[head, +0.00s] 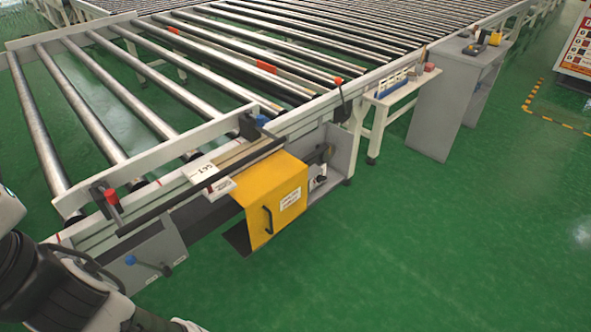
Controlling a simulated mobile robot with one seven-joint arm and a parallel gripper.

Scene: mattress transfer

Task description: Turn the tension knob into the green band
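The tension knob cannot be picked out for certain. A small dark knob with a white part (320,181) sits low in an open grey housing (340,160) to the right of the yellow cover. A dark round part (323,153) is above it. No green band can be made out at this size. My arm shows at the lower left edge, but my gripper is out of view.
A yellow cover (263,215) with a black handle juts from the conveyor frame. A blue-knobbed lever (150,266) and a red-topped lever (112,201) stick out on the left. A grey cabinet (455,104) stands at right. The green floor in front is clear.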

